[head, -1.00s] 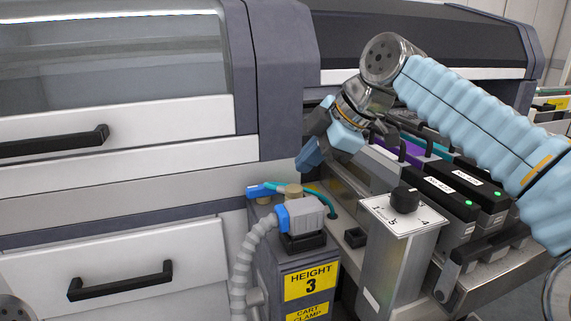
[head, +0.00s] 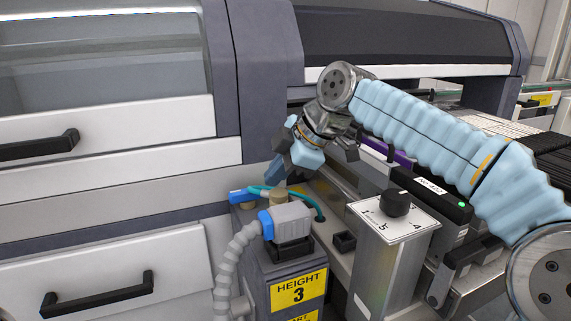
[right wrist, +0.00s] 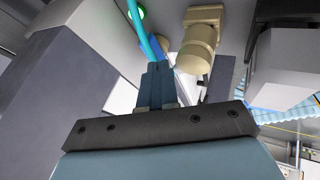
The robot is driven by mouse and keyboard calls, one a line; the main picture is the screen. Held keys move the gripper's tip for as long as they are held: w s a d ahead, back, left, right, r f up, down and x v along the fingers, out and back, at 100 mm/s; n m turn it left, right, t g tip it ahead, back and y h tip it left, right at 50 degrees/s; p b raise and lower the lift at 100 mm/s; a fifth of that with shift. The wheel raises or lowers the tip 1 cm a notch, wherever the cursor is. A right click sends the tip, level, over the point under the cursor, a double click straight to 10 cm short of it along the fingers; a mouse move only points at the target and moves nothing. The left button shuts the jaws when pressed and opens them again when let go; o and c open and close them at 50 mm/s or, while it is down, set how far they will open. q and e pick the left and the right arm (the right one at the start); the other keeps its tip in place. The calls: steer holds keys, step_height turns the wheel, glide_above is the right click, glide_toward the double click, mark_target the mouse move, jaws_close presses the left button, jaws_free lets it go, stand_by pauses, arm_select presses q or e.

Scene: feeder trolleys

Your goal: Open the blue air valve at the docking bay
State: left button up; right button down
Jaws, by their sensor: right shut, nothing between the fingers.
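The blue air valve handle (head: 240,197) lies level on top of the dark docking post, beside a brass-coloured fitting (head: 278,198) and a teal hose (head: 262,189). My right gripper (head: 276,168) hangs just above and behind the fitting, pointing down, shut and empty. In the right wrist view, my shut fingers (right wrist: 157,70) point toward the blue handle (right wrist: 154,44), partly hidden behind them. The teal hose and a beige fitting (right wrist: 198,48) show close by. I cannot tell whether the fingers touch the handle. My left gripper is not in view.
A grey connector with a blue collar (head: 288,222) and ribbed hose stands in front of the valve. A knob box (head: 392,219) and feeder modules stand to the right. The machine's white panels (head: 110,194) fill the left.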

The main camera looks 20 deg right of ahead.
mark_target(261, 186)
steer(key=shift+x, duration=2.1)
steer(key=shift+w+d+n+g+y+p, duration=0.3)
steer(key=shift+n+g+y, duration=0.1)
steer(key=shift+n, duration=0.5)
steer(key=shift+w+d+n+g+y, duration=0.15)
steer(key=shift+w+n+g+y, duration=0.15)
steer(key=shift+n, duration=0.3)
steer(key=shift+w+d+p, duration=0.3)
steer(key=shift+w+p, duration=0.25)
steer(key=shift+w, duration=0.25)
steer(key=shift+w+p, duration=0.3)
steer(key=shift+w, duration=0.6)
steer(key=p+v, duration=0.2)
steer(key=v, duration=1.1)
steer(key=shift+r, duration=0.3)
steer(key=shift+s+d, duration=0.15)
